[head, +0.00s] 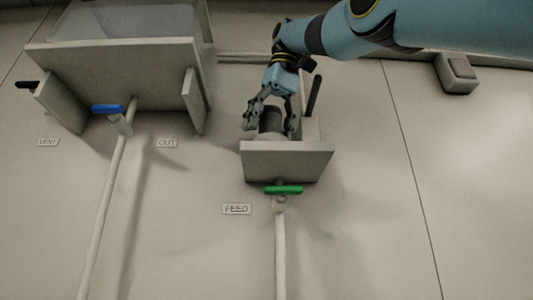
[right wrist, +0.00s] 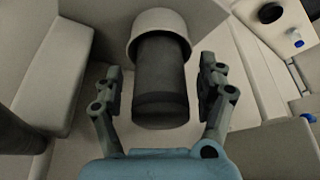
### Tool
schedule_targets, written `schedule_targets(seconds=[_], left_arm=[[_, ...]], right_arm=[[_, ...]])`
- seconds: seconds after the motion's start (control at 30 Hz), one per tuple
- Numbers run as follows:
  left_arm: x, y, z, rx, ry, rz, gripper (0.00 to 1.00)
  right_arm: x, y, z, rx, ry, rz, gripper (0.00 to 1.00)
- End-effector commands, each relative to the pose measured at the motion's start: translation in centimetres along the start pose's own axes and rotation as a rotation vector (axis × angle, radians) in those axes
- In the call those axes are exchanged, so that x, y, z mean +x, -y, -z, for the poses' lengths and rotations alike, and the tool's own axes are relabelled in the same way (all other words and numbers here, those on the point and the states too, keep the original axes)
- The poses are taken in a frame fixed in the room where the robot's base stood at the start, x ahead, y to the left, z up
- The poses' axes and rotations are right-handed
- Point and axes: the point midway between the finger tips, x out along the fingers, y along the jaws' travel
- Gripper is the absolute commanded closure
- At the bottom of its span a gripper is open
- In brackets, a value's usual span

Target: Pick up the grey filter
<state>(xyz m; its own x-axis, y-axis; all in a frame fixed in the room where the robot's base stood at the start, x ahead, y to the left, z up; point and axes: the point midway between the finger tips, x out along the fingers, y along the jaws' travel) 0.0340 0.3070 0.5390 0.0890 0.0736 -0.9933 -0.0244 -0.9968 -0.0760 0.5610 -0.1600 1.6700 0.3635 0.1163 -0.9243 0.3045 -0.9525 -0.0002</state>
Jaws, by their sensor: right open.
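The grey filter (right wrist: 160,85) is a dark grey cylinder in the right wrist view, with its far end in a pale round cup (right wrist: 160,22). In the head view the filter (head: 270,121) shows small on the wall bracket (head: 287,164), partly hidden by my right gripper. My right gripper (head: 272,125) reaches down to it from the upper right. In the right wrist view the open fingers of the gripper (right wrist: 161,88) stand on either side of the filter, with a visible gap on each side. My left gripper is in neither view.
A green valve handle (head: 283,190) and the FEED label (head: 237,209) are below the bracket. A black handle (head: 314,96) stands close right of my gripper. A larger box-like shelf (head: 115,55) with a blue handle (head: 107,109) is at the left. A grey wall box (head: 457,73) is at the right.

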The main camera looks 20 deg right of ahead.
Motion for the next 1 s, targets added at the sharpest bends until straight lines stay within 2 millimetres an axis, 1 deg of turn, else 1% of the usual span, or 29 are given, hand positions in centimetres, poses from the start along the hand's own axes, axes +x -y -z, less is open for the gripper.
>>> schedule_targets(seconds=[0.03, 0.17, 0.33, 0.53, 0.8, 0.83, 1.0], left_arm=[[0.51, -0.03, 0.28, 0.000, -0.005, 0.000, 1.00], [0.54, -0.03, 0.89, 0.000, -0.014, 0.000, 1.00], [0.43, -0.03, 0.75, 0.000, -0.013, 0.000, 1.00], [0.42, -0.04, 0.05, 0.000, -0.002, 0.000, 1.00], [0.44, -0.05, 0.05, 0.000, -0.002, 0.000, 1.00], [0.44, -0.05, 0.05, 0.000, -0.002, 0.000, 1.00], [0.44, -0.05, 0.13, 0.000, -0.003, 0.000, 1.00]], right_arm=[[0.30, 0.05, -0.25, 0.000, 0.000, 0.000, 0.26], [0.15, 0.10, -0.33, 0.000, 0.000, 0.000, 0.26], [0.06, 0.10, -0.28, 0.000, -0.001, 0.000, 0.26], [0.10, 0.09, -0.28, 0.000, 0.000, 0.000, 0.52], [0.13, 0.08, -0.28, 0.000, 0.000, 0.000, 0.87], [0.11, 0.08, -0.28, 0.000, -0.001, 0.000, 0.89], [0.11, 0.08, -0.28, 0.000, 0.000, 0.000, 0.89]])
